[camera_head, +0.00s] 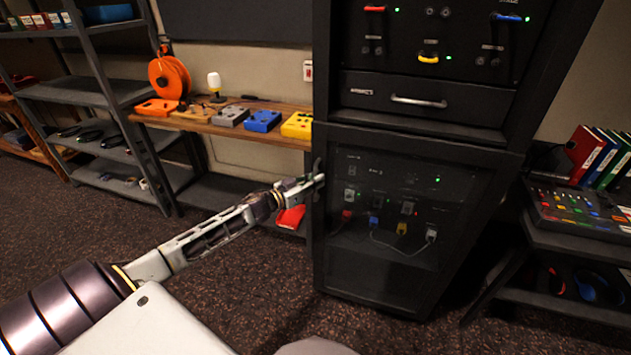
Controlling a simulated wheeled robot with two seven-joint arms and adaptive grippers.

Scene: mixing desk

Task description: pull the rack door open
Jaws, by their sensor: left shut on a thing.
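The rack door (375,268) is a dark, see-through panel in a black frame, at the lower part of the tall black rack (330,60). It looks shut, flush with the rack front. Its handle (317,168) is a small dark piece at the door's left edge. My left gripper (316,181) is at that handle, shut on it, with the arm reaching in from the lower left. The fingers hide part of the handle. Behind the panel are coloured plugs, cables and small lights. My right gripper is not in view.
A drawer (418,101) with a silver handle sits above the door. A wooden shelf (225,122) with coloured boxes stands left of the rack. A side table with a mixer (580,207) stands close on the right. The carpet (265,300) before the rack is clear.

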